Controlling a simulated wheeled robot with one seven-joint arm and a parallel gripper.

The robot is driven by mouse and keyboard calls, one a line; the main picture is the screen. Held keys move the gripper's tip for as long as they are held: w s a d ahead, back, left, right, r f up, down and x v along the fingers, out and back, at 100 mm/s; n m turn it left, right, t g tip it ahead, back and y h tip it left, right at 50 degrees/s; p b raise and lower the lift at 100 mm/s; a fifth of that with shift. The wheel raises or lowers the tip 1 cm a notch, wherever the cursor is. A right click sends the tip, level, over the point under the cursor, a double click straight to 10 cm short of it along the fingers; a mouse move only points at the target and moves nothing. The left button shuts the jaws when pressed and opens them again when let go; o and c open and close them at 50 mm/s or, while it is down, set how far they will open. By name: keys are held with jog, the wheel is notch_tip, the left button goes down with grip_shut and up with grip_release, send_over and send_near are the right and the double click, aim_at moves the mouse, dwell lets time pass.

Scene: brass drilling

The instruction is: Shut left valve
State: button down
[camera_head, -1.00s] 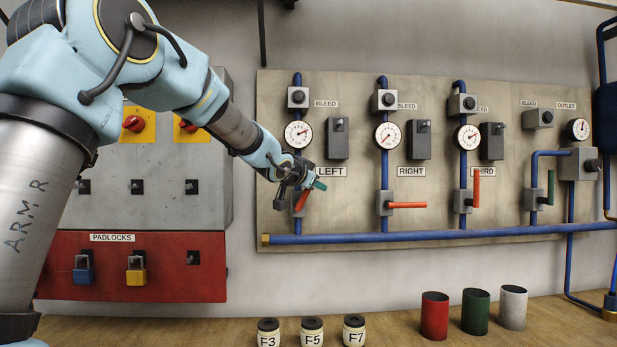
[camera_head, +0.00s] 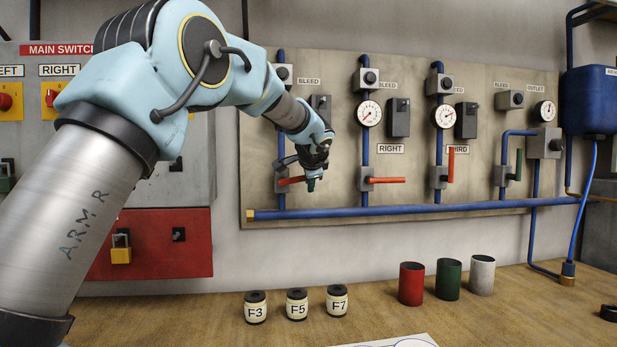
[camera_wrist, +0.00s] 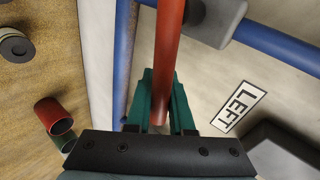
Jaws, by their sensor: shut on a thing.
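The left valve's red handle (camera_head: 292,180) points right from its grey body (camera_head: 281,182) on the blue pipe, close to level across it. In the wrist view the red handle (camera_wrist: 169,50) runs between my green fingers, and the grey valve body (camera_wrist: 215,20) is at the top. My gripper (camera_head: 311,184) is shut on the handle's outer end; it also shows in the wrist view (camera_wrist: 166,103). The LEFT label (camera_wrist: 239,106) shows in the wrist view; in the head view my arm hides it and the left gauge.
The right valve's red handle (camera_head: 388,180) lies level; the third valve's red handle (camera_head: 451,164) stands upright. A blue pipe (camera_head: 400,210) runs along the board below. Jars (camera_head: 297,305) and cups (camera_head: 411,284) stand on the wooden bench. A red padlock panel (camera_head: 160,245) is at left.

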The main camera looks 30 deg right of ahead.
jog(key=shift+f+m+t+y, duration=0.3)
jog(key=shift+f+m+y, duration=0.3)
jog(key=shift+f, duration=0.15)
jog(key=shift+a, duration=0.1)
jog(key=c, duration=0.8)
grip_release()
jog(key=b+v, duration=0.2)
jog(key=v, duration=0.8)
jog(key=shift+s+a+r+b, duration=0.1)
jog(key=shift+s+r+b, duration=0.1)
jog(key=shift+s+b, duration=0.15)
